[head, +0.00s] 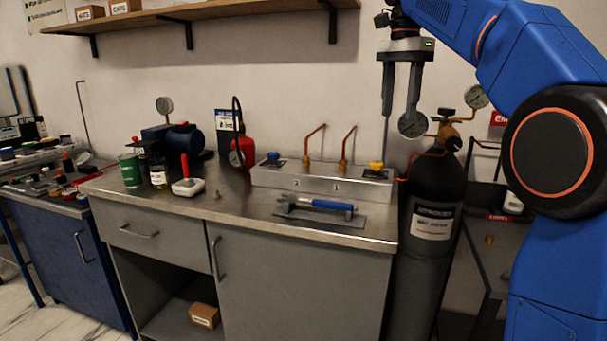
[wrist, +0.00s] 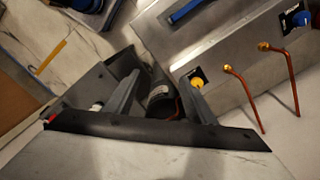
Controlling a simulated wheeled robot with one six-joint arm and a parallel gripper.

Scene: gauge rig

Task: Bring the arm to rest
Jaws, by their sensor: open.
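My gripper (head: 399,112) hangs at the upper right in the head view, fingers pointing down, apart and empty. It is above the right end of the steel bench, by the wall. In the wrist view its two dark fingers (wrist: 160,98) are spread. The dark gas cylinder (head: 428,203) stands at the right end of the bench and shows between the fingers in the wrist view. In the head view a round gauge (head: 412,125) of the cylinder's regulator shows at the fingertips; I cannot tell whether they touch.
The bench (head: 235,212) carries a metal manifold (head: 320,178) with two copper pipes and yellow and blue knobs. A blue-handled wrench (head: 318,204) lies in front of it. A wooden shelf (head: 215,12) hangs above.

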